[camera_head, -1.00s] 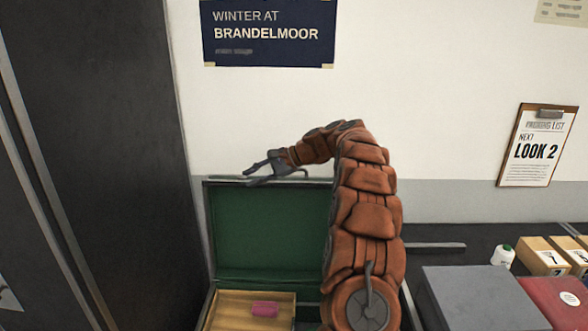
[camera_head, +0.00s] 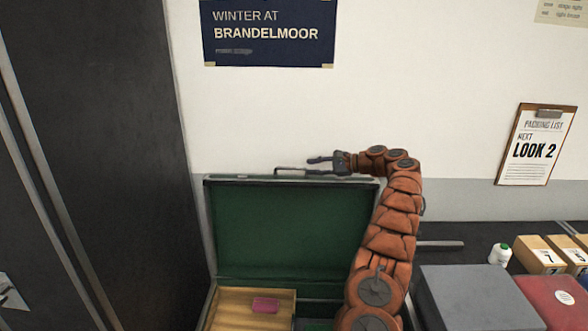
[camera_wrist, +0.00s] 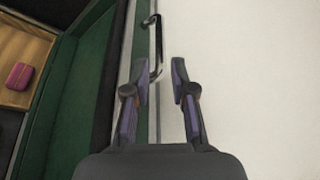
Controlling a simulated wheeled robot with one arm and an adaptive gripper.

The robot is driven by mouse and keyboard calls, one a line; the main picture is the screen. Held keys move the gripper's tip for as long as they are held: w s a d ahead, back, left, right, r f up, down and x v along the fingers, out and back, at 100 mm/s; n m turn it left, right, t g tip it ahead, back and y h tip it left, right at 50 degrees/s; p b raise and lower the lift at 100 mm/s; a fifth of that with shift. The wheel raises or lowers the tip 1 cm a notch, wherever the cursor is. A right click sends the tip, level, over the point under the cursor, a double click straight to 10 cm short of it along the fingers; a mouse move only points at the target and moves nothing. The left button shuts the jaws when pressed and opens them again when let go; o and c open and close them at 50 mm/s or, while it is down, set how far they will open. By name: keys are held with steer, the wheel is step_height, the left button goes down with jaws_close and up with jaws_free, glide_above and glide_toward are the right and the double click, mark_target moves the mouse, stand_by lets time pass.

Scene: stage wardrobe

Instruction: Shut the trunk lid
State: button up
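The trunk (camera_head: 208,305) stands open below me. Its green-lined lid (camera_head: 275,230) is upright near the wall, and the lid's inside also shows in the wrist view (camera_wrist: 75,95). A thin metal handle (camera_head: 288,170) sits on the lid's top edge; it also shows in the wrist view (camera_wrist: 156,45), just ahead of the fingers. My gripper (camera_head: 318,163) is at the top edge of the lid, right of the handle. In the wrist view its fingers (camera_wrist: 162,85) are apart with nothing clamped between them. I cannot tell whether they touch the lid. My arm hides the trunk's right part.
A wooden tray (camera_head: 232,308) with a pink item (camera_head: 265,305) lies inside the trunk. A dark cabinet (camera_head: 100,150) stands close on the left. A grey box (camera_head: 475,300), a red box (camera_head: 555,300), a white bottle (camera_head: 499,255) and numbered boxes (camera_head: 540,254) are on the right.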

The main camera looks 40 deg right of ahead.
mark_target(298, 168)
steer(key=shift+p+x, duration=1.2)
steer(key=shift+x, duration=2.65)
jaws_close()
